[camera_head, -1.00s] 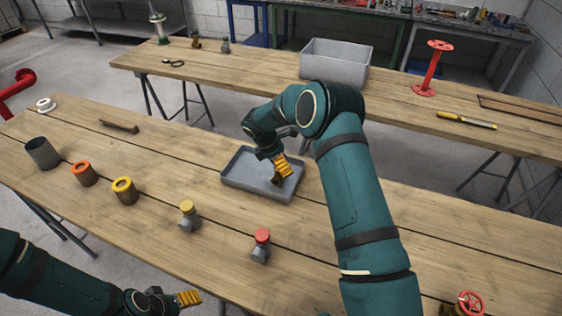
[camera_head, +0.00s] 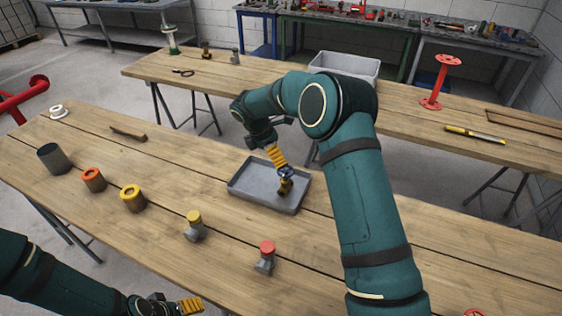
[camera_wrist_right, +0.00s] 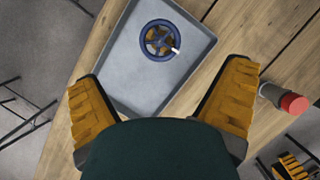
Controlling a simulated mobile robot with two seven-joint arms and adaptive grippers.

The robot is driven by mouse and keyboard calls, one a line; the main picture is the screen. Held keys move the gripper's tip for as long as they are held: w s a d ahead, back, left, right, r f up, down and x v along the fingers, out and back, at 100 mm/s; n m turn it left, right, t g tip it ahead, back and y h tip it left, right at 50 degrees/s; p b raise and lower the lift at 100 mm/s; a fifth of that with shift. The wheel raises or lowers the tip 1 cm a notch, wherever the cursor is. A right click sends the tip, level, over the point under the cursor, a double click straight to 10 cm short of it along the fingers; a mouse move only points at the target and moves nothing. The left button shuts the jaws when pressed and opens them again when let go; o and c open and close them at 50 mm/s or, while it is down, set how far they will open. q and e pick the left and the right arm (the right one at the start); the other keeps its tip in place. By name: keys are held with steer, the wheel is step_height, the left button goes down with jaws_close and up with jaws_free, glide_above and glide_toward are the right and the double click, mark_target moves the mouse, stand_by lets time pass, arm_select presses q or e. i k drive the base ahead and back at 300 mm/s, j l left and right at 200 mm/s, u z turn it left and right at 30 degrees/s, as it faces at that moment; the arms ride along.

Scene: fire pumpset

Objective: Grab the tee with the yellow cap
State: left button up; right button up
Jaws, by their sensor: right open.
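The tee with the yellow cap (camera_head: 194,226) stands on the near wooden table, left of the tee with the red cap (camera_head: 266,258). The red-capped tee also shows at the right of the right wrist view (camera_wrist_right: 285,98). My right gripper (camera_head: 278,157) is above the grey tray, away from both tees. In the right wrist view its yellow fingers (camera_wrist_right: 160,95) are spread wide with nothing between them. A brass valve with a blue wheel (camera_head: 285,182) is in the tray. My left gripper (camera_head: 191,306) is low at the table's near edge; its opening is unclear.
The grey tray (camera_head: 248,194) lies on the near table (camera_head: 325,240). A yellow-ringed cylinder (camera_head: 132,199), an orange-ringed one (camera_head: 93,180) and a dark pipe (camera_head: 53,158) stand to the left. A grey bin (camera_head: 345,67) and red flanged pipe (camera_head: 440,82) are on the far table.

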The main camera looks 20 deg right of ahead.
mark_target(198, 231)
steer(key=k+j, duration=0.3)
steer(key=k, duration=0.15)
steer(key=k+j, duration=0.3)
steer(key=k, duration=0.15)
